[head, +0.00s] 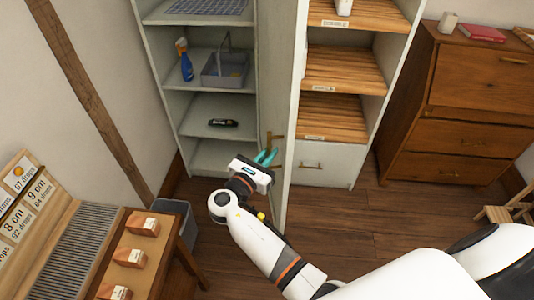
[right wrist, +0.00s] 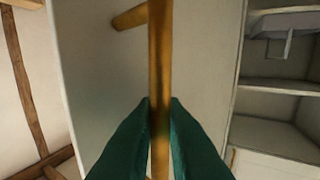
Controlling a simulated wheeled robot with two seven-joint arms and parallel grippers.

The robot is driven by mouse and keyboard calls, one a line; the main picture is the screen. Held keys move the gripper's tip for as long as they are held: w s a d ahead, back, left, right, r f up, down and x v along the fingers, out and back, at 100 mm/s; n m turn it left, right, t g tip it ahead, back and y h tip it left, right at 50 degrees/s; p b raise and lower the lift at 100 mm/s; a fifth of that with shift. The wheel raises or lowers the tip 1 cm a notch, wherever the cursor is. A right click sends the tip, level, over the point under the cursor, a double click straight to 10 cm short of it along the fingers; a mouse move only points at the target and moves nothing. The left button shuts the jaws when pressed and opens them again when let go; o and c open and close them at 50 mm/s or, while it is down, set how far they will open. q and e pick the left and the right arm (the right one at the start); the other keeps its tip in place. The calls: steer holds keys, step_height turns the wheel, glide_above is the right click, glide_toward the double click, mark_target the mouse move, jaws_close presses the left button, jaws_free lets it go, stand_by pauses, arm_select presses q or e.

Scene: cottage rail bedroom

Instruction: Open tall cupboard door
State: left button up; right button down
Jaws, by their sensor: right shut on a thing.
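The tall cupboard (head: 168,15) is pale grey-white, and its shelves show in the head view. Its door (head: 281,60) stands open, swung out toward me on the right side of the shelves. The door also fills much of the right wrist view (right wrist: 95,90). A brass bar handle (head: 271,136) is on the door; it runs upright through the right wrist view (right wrist: 160,60). My right gripper (head: 266,157) has teal fingers, shut on the handle. In the right wrist view the fingers (right wrist: 160,112) press on both sides of the bar. My left gripper is not in view.
The shelves hold a blue spray bottle (head: 186,64), a grey caddy (head: 222,73) and a dark item (head: 223,122). An open wooden-shelved unit (head: 340,72) and a brown dresser (head: 470,85) stand right. A table with boxes (head: 142,224) and a grey bin (head: 176,210) are left.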

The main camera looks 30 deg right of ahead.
steer(key=shift+w+a, duration=0.1)
steer(key=shift+a, duration=0.05)
steer(key=c, duration=1.6)
jaws_free()
steer(key=shift+o, duration=0.3)
steer(key=shift+w, duration=0.15)
